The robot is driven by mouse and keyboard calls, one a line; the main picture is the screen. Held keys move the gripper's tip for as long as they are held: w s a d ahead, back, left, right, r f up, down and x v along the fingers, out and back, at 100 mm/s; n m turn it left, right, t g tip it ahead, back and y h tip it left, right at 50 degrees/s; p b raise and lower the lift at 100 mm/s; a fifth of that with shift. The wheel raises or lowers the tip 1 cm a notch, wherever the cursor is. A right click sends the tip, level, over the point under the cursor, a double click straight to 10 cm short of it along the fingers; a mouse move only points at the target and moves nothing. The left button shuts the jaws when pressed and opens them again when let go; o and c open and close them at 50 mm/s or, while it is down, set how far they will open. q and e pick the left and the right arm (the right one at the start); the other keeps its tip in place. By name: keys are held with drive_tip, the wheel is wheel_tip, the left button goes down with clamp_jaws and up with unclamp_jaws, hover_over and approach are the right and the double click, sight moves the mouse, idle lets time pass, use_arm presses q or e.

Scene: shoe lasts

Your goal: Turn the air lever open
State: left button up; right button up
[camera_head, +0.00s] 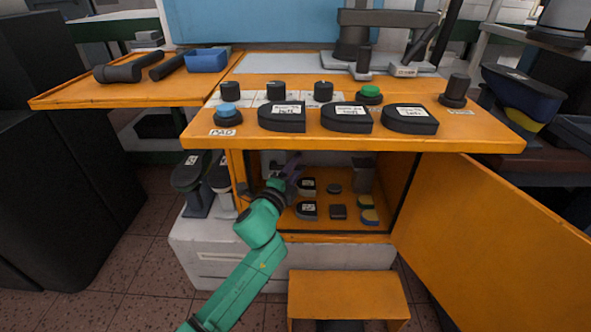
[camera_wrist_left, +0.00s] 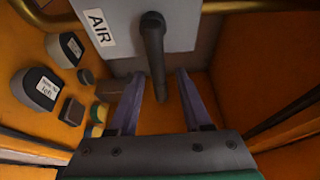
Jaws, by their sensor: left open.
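The air lever (camera_wrist_left: 154,55) is a dark handle on a grey panel (camera_wrist_left: 188,28) with a white "AIR" label (camera_wrist_left: 100,27), in the left wrist view. It runs from its round pivot down the picture, and its free end lies between my fingertips. My left gripper (camera_wrist_left: 158,80) is open, one finger on each side of the lever, with visible gaps on both sides. In the head view my left gripper (camera_head: 292,170) is inside the orange cabinet's opening, at its left side. The lever cannot be made out there. My right gripper is not in view.
Several dark shoe lasts (camera_head: 307,210) and small blocks lie in the cabinet, beside my gripper. The orange bench top (camera_head: 240,137) is above my arm. An open orange door (camera_head: 490,235) stands at the right. A brass-coloured pipe (camera_wrist_left: 245,6) runs along the panel.

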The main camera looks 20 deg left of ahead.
use_arm(q)
clamp_jaws()
drive_tip(key=shift+f, duration=0.1)
idle(1.2)
